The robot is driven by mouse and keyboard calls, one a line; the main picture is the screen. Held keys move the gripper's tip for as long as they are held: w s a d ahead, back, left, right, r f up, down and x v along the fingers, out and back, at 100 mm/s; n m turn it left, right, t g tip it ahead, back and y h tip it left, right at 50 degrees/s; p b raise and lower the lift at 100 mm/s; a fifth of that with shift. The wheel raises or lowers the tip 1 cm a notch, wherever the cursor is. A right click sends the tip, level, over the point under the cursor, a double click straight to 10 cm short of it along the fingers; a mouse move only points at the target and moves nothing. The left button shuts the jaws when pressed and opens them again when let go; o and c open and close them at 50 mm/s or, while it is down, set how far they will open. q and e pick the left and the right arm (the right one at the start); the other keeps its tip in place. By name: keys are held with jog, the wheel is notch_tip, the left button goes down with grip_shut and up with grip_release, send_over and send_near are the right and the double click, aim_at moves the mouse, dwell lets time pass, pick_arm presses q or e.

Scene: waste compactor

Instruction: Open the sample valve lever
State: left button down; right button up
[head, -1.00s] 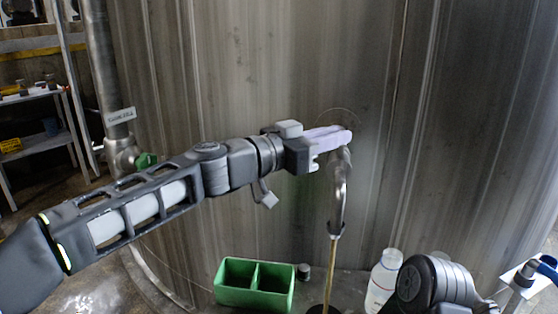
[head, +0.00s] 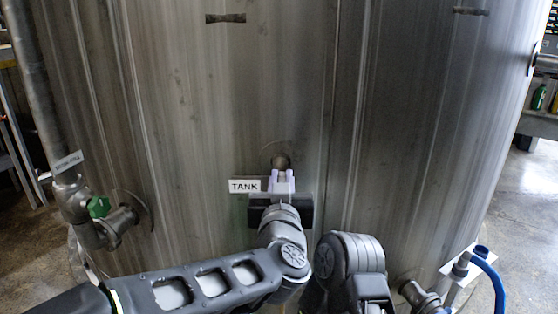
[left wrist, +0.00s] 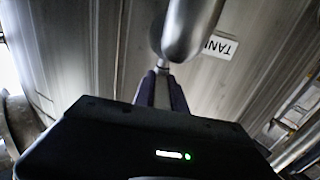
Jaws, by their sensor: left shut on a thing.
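My left gripper (head: 282,178) reaches up to the tank wall, just below a round fitting (head: 281,161) and beside the TANK label. Its pale purple fingers are shut on the sample valve lever, which they mostly hide. In the left wrist view the two fingers (left wrist: 162,88) point up to a thin metal part at the valve, just under the curved steel spout (left wrist: 188,28). The spout is hidden behind my gripper and arm in the head view. The lever's exact angle cannot be told. My right gripper is not in view.
The large steel tank (head: 230,85) fills the view. The TANK label (head: 244,186) is left of the valve. A pipe with a green-handled valve (head: 98,207) stands at the left. A blue hose (head: 492,280) is at the lower right. My other arm link is near the centre bottom.

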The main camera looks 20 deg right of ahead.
pick_arm(q)
jog(key=shift+d+f, duration=0.1)
jog(key=shift+f, duration=0.1)
dwell(0.3)
jog(key=c, duration=1.4)
grip_release()
jog(key=shift+o, duration=0.2)
